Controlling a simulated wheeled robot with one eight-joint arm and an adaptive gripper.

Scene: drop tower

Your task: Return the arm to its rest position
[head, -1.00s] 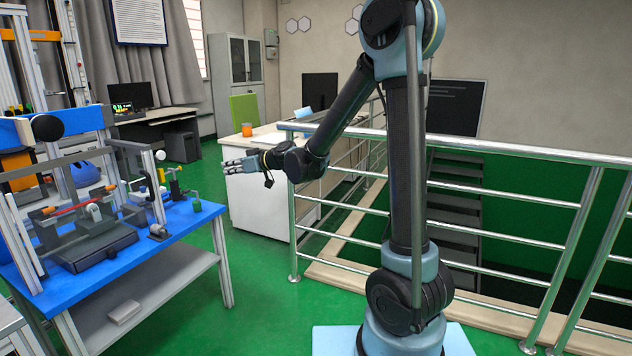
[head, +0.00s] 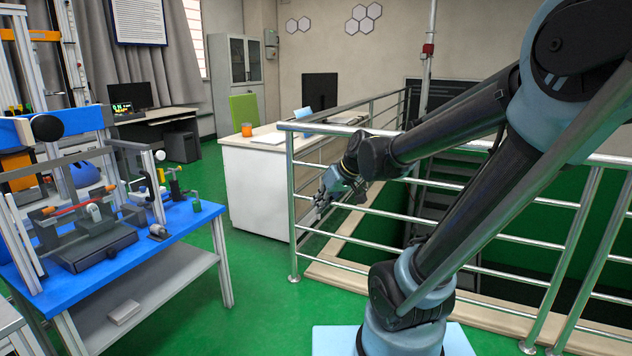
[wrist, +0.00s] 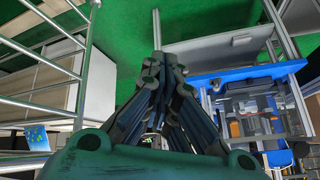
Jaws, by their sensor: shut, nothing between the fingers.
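My gripper (head: 326,192) hangs in the air near the middle of the head view, in front of the metal railing and right of the white desk. It points down and to the left, and its fingers look shut and empty. In the wrist view my gripper (wrist: 166,66) shows its dark fingers brought together at the tips, with nothing held. My arm folds back toward the upper right of the head view, its elbow high and close to the camera.
A steel railing (head: 292,205) runs close to my arm, with a dark stairwell behind it. A white desk (head: 255,190) stands left of the gripper. A blue workbench (head: 185,222) with test equipment is at the left. Green floor lies open between bench and railing.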

